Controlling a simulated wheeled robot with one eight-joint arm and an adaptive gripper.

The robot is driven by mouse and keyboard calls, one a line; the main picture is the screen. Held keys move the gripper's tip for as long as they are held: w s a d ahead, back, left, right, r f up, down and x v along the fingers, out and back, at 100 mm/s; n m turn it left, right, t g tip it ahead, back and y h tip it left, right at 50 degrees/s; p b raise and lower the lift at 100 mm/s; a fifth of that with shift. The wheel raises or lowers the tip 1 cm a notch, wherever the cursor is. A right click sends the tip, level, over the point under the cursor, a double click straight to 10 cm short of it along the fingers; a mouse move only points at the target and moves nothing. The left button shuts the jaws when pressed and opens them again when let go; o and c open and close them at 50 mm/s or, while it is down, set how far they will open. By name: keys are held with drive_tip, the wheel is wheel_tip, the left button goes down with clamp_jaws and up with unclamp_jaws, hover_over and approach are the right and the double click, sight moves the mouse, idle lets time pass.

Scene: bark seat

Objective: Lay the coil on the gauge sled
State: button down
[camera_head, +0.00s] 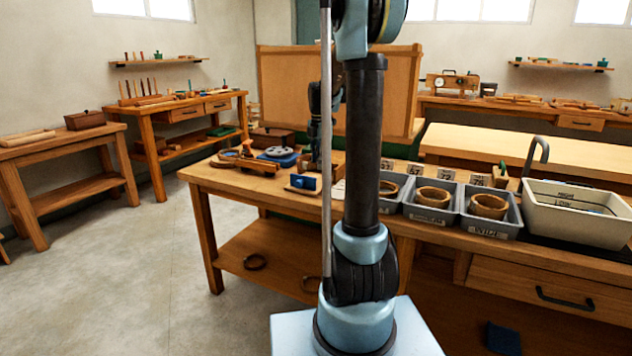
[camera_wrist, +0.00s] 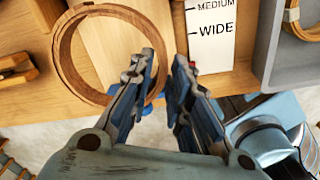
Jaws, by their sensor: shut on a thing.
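The coil (camera_wrist: 64,52), a brown banded ring, shows at the upper left of the wrist view. My gripper (camera_wrist: 164,60) is shut on its right side, with the ring's wall between the fingers. A pale board, which looks like the gauge sled (camera_wrist: 112,48), shows through and around the ring, below it. I cannot tell whether the coil touches it. In the head view a small pale sled with a blue block (camera_head: 303,183) is on the table, left of my arm.
A white card (camera_wrist: 210,40) marked MEDIUM and WIDE lies right of the pale board. Grey trays (camera_head: 432,212) with coils and a beige bin (camera_head: 575,212) fill the table's right. Tools and a grey disc (camera_head: 279,152) occupy its left.

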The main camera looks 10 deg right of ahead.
sight(320, 185)
drive_tip(key=shift+f, duration=3.45)
drive_tip(key=c, duration=1.5)
unclamp_jaws()
